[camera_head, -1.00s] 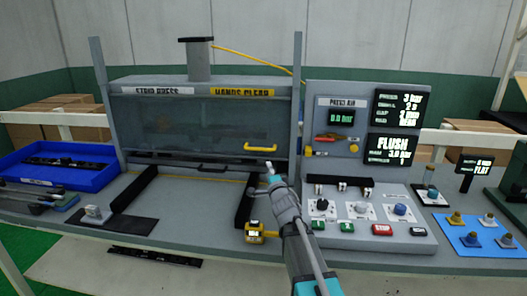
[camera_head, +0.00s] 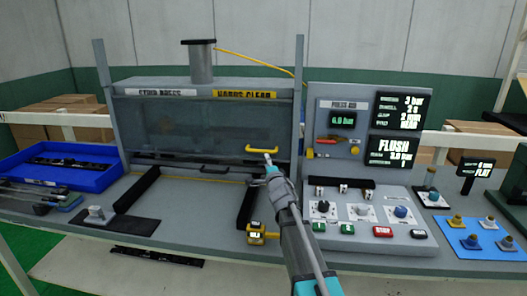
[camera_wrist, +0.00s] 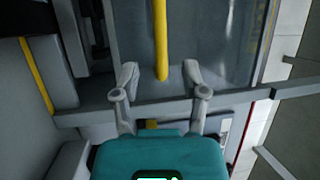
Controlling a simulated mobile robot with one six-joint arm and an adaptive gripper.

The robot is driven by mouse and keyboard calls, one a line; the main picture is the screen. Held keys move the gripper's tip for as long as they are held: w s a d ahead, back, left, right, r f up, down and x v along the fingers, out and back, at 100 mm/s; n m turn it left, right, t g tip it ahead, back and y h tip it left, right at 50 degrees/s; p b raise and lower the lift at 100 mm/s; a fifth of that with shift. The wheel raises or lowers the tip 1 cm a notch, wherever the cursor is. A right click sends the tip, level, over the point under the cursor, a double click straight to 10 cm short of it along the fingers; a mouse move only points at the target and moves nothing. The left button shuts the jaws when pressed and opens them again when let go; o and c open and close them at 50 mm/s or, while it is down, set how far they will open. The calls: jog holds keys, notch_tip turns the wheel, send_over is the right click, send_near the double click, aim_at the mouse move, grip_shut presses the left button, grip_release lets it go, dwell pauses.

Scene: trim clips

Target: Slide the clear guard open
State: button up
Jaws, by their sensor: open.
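The clear guard (camera_head: 185,125) is a smoky see-through panel across the front of the strip press, and it is down. Its yellow handle (camera_head: 262,150) is a horizontal bar at the panel's lower right. My gripper (camera_head: 268,157) is just below and in front of the handle in the head view. In the wrist view, my gripper (camera_wrist: 160,72) is open, with its two fingers apart. The yellow handle (camera_wrist: 161,40) runs upright in that picture, with its near end between the fingertips. I cannot tell whether any finger touches it.
A control panel (camera_head: 339,93) with displays stands right of the press, above a sloped box of knobs and buttons (camera_head: 365,222). A yellow device (camera_head: 256,233) sits by the bench's front edge. A blue tray (camera_head: 88,179) lies at the left. Dark rails (camera_head: 136,190) flank the clear bed.

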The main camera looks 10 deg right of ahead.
aim_at(263, 152)
jog(key=p+x, duration=0.1)
jog(key=x, duration=0.6)
jog(key=shift+w, duration=0.35)
jog(key=shift+c, duration=0.2)
grip_shut()
